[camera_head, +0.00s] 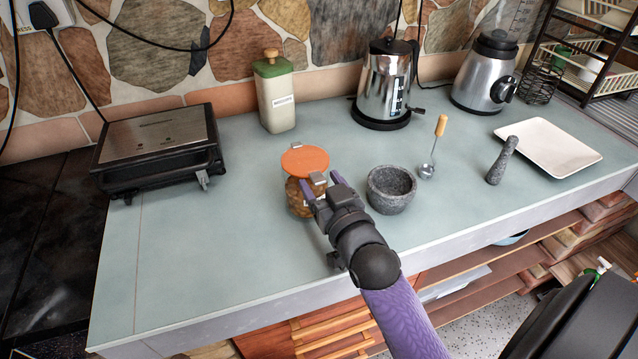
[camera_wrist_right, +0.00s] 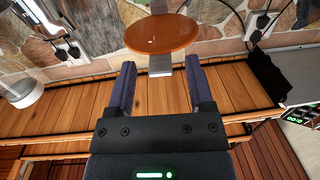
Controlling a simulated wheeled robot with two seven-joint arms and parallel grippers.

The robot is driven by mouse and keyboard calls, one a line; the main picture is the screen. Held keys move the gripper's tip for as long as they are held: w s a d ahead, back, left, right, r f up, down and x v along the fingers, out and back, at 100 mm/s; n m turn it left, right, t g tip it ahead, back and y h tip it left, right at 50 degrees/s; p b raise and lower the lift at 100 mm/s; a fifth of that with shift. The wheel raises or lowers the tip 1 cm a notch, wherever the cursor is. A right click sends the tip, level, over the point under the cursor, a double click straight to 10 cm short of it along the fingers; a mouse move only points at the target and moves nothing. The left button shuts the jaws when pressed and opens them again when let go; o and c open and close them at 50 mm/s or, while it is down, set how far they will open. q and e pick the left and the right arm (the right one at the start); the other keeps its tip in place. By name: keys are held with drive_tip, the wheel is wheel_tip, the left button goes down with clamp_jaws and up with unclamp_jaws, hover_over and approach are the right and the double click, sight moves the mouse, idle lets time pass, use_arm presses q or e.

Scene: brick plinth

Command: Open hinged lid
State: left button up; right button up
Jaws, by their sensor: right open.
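A glass jar (camera_head: 297,200) with brown contents stands on the counter in the head view. Its round orange hinged lid (camera_head: 305,160) lies over the mouth; I cannot tell if there is a gap under it. A metal clasp (camera_head: 318,178) shows at the lid's near edge. My right gripper (camera_head: 321,184) is at the jar's near right side, partly hiding it, with its fingers spread. In the right wrist view the orange lid (camera_wrist_right: 162,34) and a metal strip (camera_wrist_right: 160,66) lie beyond the open fingertips, with nothing gripped. My left gripper is not in view.
A stone mortar (camera_head: 391,190) stands close to the right of my gripper. Beyond are a scoop (camera_head: 434,150), a pestle (camera_head: 502,160) and a white plate (camera_head: 548,147). A canister (camera_head: 274,98) and kettle (camera_head: 385,85) stand behind. The counter (camera_head: 215,240) is clear at front left.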

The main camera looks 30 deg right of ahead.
drive_tip(key=shift+w, duration=0.3)
clamp_jaws()
idle(1.2)
